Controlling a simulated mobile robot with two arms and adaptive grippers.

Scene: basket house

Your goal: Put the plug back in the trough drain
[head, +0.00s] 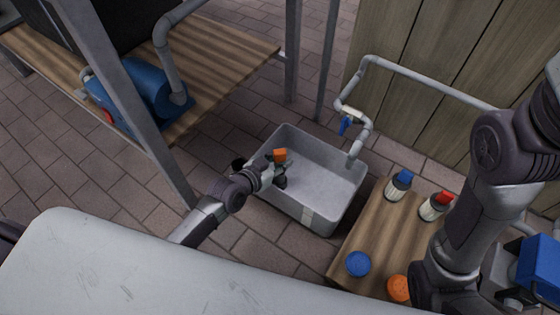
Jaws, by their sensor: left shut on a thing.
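The grey trough (335,187) stands on the brick floor in the middle of the view. My left gripper (279,170) is over the left part of the trough, shut on a small orange thing (280,155) that looks like the plug. The gripper fingers hide part of it, and I cannot tell whether it touches the trough. I cannot make out the drain hole. My right arm comes in from the right, but its gripper does not show.
A pipe with a blue-handled tap (345,125) reaches over the trough's far right corner. A wooden table (375,225) at the right holds a blue-capped jar (399,186), a red-capped jar (435,207), a blue lid (358,264) and an orange lid (399,288). A metal post (146,120) stands left.

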